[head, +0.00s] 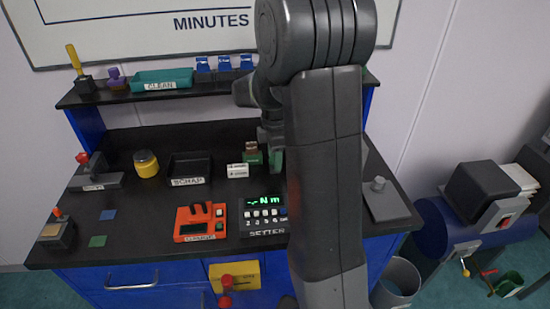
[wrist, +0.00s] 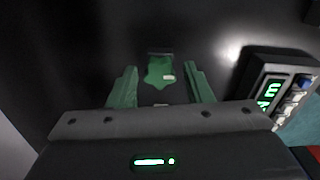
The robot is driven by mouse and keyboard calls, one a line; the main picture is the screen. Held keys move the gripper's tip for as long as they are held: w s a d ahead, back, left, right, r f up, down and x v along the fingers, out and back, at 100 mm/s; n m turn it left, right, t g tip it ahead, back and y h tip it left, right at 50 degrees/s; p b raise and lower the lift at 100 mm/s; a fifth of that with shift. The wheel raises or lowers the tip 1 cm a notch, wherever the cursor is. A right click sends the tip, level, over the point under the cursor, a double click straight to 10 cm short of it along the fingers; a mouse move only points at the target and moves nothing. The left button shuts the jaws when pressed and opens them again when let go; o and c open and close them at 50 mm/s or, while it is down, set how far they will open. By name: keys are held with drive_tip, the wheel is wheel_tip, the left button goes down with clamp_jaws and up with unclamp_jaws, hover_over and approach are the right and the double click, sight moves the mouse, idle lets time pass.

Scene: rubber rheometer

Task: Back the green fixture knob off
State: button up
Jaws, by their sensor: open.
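A small green fixture (head: 252,157) with a brownish top stands on the black bench, left of my gripper (head: 274,158) in the head view. In the wrist view, a green piece with a small pale label, seemingly this fixture (wrist: 159,72), lies between and beyond the fingertips. My gripper (wrist: 161,82) is open, with one green finger on each side of that piece and visible gaps to both. I cannot make out the knob separately from the fixture. My arm hides part of the bench to the right.
The setter box (head: 263,216) with a lit green display stands in front, and at right in the wrist view (wrist: 275,90). A red device (head: 200,222), the scrap tray (head: 189,169) and a yellow jar (head: 146,163) stand to the left. A shelf (head: 110,97) runs behind.

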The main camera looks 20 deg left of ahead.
drive_tip(key=m, duration=0.7)
drive_tip(key=shift+p, duration=0.4)
drive_tip(key=m, duration=0.6)
drive_tip(key=shift+m, duration=0.3)
drive_tip(key=c, duration=0.8)
drive_tip(key=n, duration=0.4)
drive_tip(key=shift+n+p, duration=0.3)
drive_tip(key=shift+p, duration=0.05)
drive_tip(key=shift+c, duration=0.2)
drive_tip(key=n, duration=0.4)
drive_tip(key=shift+n, duration=0.3)
